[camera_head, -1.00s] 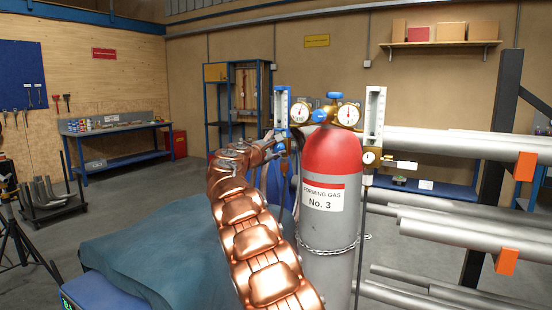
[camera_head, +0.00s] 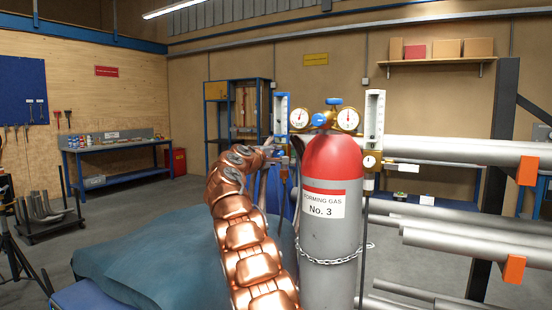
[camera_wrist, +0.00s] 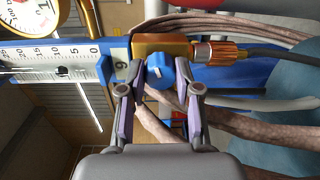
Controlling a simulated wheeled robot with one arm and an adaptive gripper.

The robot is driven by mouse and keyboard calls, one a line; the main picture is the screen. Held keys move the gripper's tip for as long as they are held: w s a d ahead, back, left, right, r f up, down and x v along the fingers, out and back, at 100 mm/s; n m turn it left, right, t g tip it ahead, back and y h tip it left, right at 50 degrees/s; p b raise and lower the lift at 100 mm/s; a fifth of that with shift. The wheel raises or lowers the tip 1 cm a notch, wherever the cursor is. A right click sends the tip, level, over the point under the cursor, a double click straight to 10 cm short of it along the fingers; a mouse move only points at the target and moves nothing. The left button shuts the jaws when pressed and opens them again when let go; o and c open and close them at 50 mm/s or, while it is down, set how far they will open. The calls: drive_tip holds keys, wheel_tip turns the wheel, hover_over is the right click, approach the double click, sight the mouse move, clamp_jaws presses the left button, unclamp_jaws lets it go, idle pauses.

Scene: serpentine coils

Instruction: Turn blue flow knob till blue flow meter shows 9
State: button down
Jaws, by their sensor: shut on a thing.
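The blue flow knob (camera_wrist: 159,72) sits between my gripper's fingertips in the wrist view. My gripper (camera_wrist: 158,84) is shut on it, one finger on each side. The blue flow meter (camera_wrist: 50,56) lies sideways at the left of that view, its scale running from 0 near the knob to higher numbers at the left. A small plate marked 9 (camera_wrist: 121,66) is beside the 0 end. I cannot make out the float's reading. In the head view the blue flow meter (camera_head: 282,112) stands upright left of the gas cylinder, with my gripper (camera_head: 270,150) at its foot; the knob is hidden there.
The red-topped cylinder (camera_head: 333,240) stands just right of my arm, with dial gauges (camera_head: 348,119) above and a white flow meter (camera_head: 373,118) on its right. A brass fitting (camera_wrist: 160,47) and hoses (camera_wrist: 240,115) are close to my fingers. Pipes (camera_head: 460,152) fill the right.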

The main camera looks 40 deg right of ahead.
drive_tip(key=shift+f, duration=0.1)
idle(0.3)
drive_tip(key=c, duration=1.1)
unclamp_jaws()
drive_tip(key=shift+r+v, duration=0.2)
drive_tip(key=shift+v, duration=0.8)
drive_tip(key=shift+s+a+f, duration=0.1)
drive_tip(key=shift+s+a, duration=0.1)
drive_tip(key=shift+a, duration=0.7)
approach(277, 154)
drive_tip(key=shift+v, duration=1.4)
